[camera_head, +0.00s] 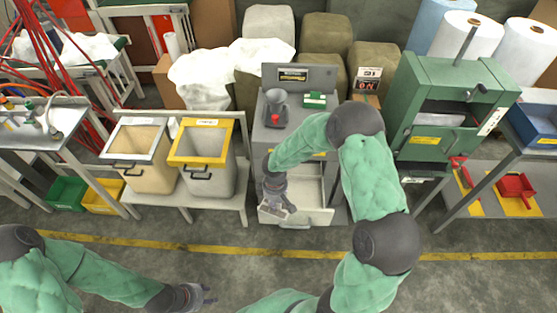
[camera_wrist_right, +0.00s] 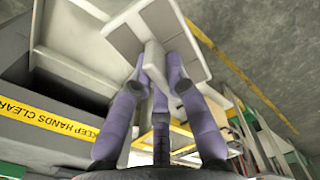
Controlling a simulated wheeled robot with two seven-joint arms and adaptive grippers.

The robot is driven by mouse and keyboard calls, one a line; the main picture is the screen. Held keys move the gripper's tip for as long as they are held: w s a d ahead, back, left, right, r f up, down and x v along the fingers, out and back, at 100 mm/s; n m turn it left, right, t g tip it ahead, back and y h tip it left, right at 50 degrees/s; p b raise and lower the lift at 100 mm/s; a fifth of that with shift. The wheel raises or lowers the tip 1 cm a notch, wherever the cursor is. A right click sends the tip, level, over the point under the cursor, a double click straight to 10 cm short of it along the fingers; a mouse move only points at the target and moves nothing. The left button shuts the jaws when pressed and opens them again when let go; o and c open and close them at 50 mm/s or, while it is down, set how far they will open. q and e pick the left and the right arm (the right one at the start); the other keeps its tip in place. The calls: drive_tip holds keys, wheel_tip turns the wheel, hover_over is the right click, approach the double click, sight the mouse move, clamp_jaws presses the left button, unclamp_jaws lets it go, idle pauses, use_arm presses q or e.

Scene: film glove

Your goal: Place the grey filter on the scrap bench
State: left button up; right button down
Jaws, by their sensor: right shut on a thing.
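My right gripper (camera_head: 277,204) is over the open drawer at the front of the grey cabinet. In the right wrist view, its purple-grey fingers (camera_wrist_right: 157,80) are closed on the stem of a pale grey piece with flat square panels (camera_wrist_right: 126,40), which looks like the grey filter. In the head view only a small pale part of this piece (camera_head: 291,208) shows by the fingertips. My left gripper (camera_head: 208,294) is low in the picture above the floor, empty, with its fingers apart. I cannot tell which surface is the scrap bench.
The grey cabinet (camera_head: 326,160) has its drawer (camera_head: 308,214) pulled out. Two bins, one white-rimmed (camera_head: 138,172) and one yellow-rimmed (camera_head: 203,178), stand to its left. A green machine (camera_head: 432,80) stands right. Benches are at far left (camera_head: 68,122) and right (camera_head: 490,185). Front floor is clear.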

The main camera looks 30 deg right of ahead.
sight(268, 214)
drive_tip(key=a+f+m, duration=0.1)
drive_tip(key=s+a+m, duration=0.1)
drive_tip(key=a+f+m, duration=0.1)
drive_tip(key=m, duration=0.1)
drive_tip(key=shift+s+a+f, duration=0.3)
drive_tip(key=shift+a+f, duration=0.05)
drive_tip(key=shift+a, duration=0.05)
drive_tip(key=shift+s+a+f+m, duration=0.35)
drive_tip(key=shift+a+f+m, duration=0.2)
drive_tip(key=shift+a+m, duration=0.3)
drive_tip(key=shift+s+a+f+m, duration=0.3)
drive_tip(key=shift+a+f+m, duration=0.3)
drive_tip(key=shift+m, duration=0.45)
